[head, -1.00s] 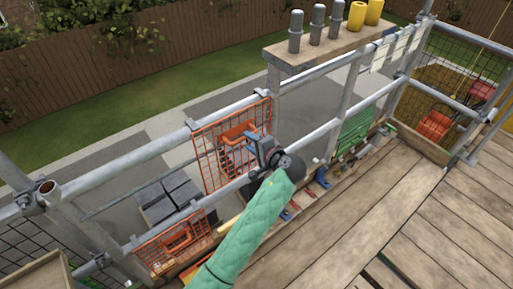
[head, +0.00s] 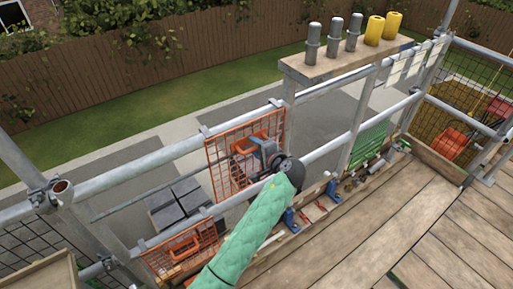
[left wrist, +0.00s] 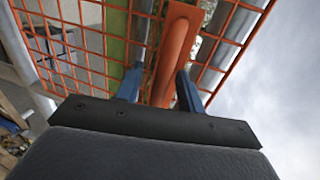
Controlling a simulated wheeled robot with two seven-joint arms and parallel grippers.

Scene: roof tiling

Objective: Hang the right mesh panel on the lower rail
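An orange mesh panel (head: 222,158), the upper right of two in the head view, appears to hang with its top hooks on the upper rail (head: 150,162). It has a thick orange handle, which shows in the left wrist view (left wrist: 174,48). My left gripper (head: 256,153) is at this handle, in front of the panel. Its blue fingers (left wrist: 159,82) stand apart on either side of the handle, with a visible gap on the left. The lower rail (head: 322,150) passes behind my arm. My right gripper is not in view.
A second orange mesh panel (head: 183,252) hangs on the lower rail at lower left. A plank (head: 300,72) with grey and yellow posts is at the upper right. Tools and a green panel (head: 368,143) line the deck edge. The wooden deck (head: 370,225) is mostly clear.

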